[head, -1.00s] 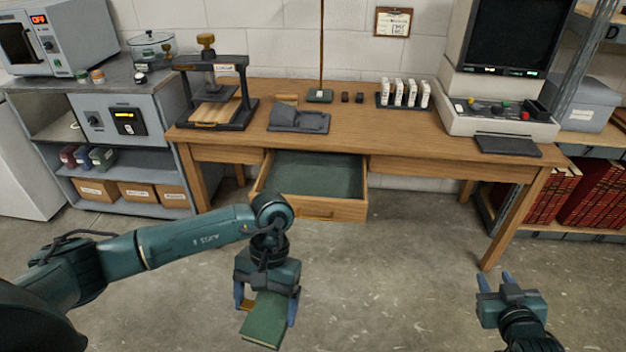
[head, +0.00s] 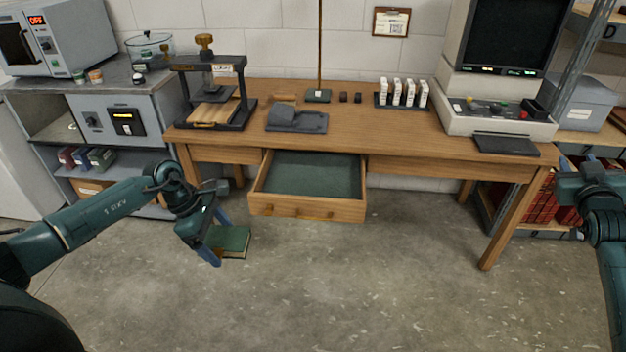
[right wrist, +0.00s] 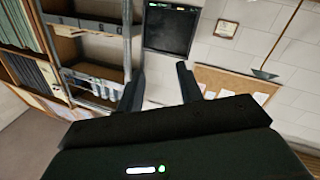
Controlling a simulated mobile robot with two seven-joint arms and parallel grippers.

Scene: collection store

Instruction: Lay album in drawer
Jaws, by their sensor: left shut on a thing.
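The green album (head: 232,241) is held in my left gripper (head: 214,236), low in front of the desk and to the left of the drawer. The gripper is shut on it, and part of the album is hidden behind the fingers. The drawer (head: 308,207) is pulled out of the wooden desk; its green-lined inside looks empty. My right gripper (head: 590,162) is raised at the right edge of the head view. In the right wrist view its fingers (right wrist: 160,88) are apart with nothing between them.
The wooden desk (head: 350,130) carries a press (head: 212,95), a grey rest (head: 297,119), a rack of white bottles (head: 402,95) and a large reader machine (head: 497,110). A grey cabinet (head: 128,110) stands left of the desk. The floor before the drawer is clear.

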